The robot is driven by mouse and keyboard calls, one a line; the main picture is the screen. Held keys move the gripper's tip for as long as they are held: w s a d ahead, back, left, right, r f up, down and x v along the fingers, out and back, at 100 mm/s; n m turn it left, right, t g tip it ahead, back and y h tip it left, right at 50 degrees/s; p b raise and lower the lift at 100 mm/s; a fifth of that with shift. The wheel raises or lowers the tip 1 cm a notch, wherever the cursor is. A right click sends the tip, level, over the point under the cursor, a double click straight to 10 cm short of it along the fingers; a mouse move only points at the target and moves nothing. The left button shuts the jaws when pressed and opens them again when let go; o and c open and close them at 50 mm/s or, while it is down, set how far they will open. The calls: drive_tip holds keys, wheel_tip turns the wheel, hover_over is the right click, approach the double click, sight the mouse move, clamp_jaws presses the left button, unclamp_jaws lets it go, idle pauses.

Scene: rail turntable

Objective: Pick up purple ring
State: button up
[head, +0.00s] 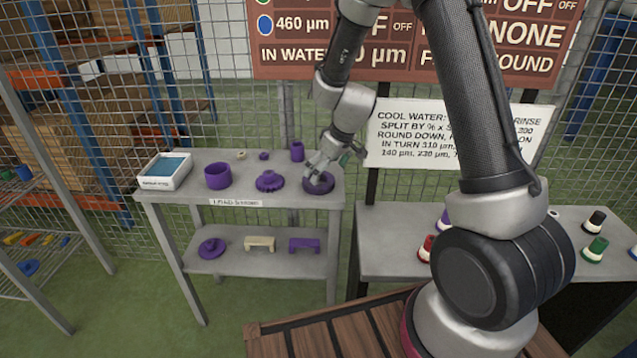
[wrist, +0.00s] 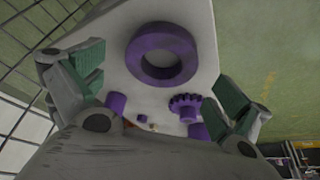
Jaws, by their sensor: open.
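The purple ring (head: 318,183) lies flat at the right end of the grey table's top shelf (head: 226,160) in the head view. In the wrist view the purple ring (wrist: 162,53) shows whole, with its hole facing the camera. My gripper (head: 318,165) is just above the ring in the head view. In the wrist view my gripper (wrist: 158,92) has its green-padded fingers spread wide, one on each side of the picture, with nothing between them. The ring appears beyond the fingertips, towards the top of the picture. I cannot tell the exact gap between fingers and ring.
A purple gear-like part (head: 269,181), a purple cup (head: 218,176), a purple cylinder (head: 297,151) and a blue-filled tray (head: 166,171) share the top shelf. The lower shelf holds other parts. A wire fence (head: 225,100) stands behind. A second table (head: 395,235) is at right.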

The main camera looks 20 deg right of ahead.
drive_tip(key=x, duration=0.4)
drive_tip(key=shift+w+a+f, duration=0.2)
drive_tip(key=shift+a+f, duration=0.05)
drive_tip(key=shift+c, duration=0.4)
drive_tip(key=c, duration=1)
